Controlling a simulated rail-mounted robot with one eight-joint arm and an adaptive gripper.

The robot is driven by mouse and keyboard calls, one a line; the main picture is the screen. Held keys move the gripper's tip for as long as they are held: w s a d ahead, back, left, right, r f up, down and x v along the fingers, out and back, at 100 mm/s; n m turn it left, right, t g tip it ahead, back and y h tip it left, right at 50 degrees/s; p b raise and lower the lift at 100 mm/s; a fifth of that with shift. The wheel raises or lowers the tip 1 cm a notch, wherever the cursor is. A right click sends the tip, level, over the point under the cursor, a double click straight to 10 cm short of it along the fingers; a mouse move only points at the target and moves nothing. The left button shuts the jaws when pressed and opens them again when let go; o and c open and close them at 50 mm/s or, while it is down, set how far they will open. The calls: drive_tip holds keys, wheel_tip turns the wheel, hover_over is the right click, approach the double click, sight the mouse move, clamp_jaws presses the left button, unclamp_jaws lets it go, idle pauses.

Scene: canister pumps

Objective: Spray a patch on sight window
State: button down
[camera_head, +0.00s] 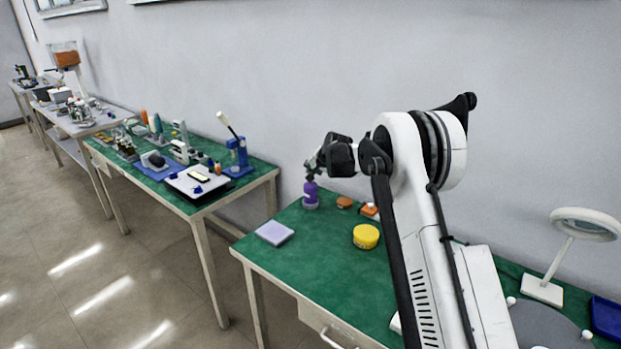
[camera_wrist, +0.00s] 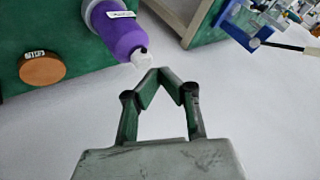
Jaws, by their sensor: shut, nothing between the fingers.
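A purple spray bottle (camera_head: 310,196) stands upright at the far left part of the near green table. It also shows in the wrist view (camera_wrist: 118,35), with a white label and a whitish tip pointing towards my fingers. My gripper (camera_head: 314,163) is at the bottle's top in the head view. In the wrist view my gripper (camera_wrist: 162,72) is shut, its fingertips meeting beside the whitish tip with nothing between them. Whether they touch the bottle I cannot tell. I cannot make out which thing is the sight window.
On the near green table (camera_head: 320,265) are a lilac block (camera_head: 274,232), a yellow round tub (camera_head: 366,236), a brown disc (camera_wrist: 43,69) and a magnifier lamp (camera_head: 542,289). Another green table (camera_head: 262,172) with several tools stands to the left. The wall is close behind.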

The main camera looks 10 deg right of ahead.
drive_tip(key=shift+r+p, duration=0.6)
drive_tip(key=shift+r, duration=1.85)
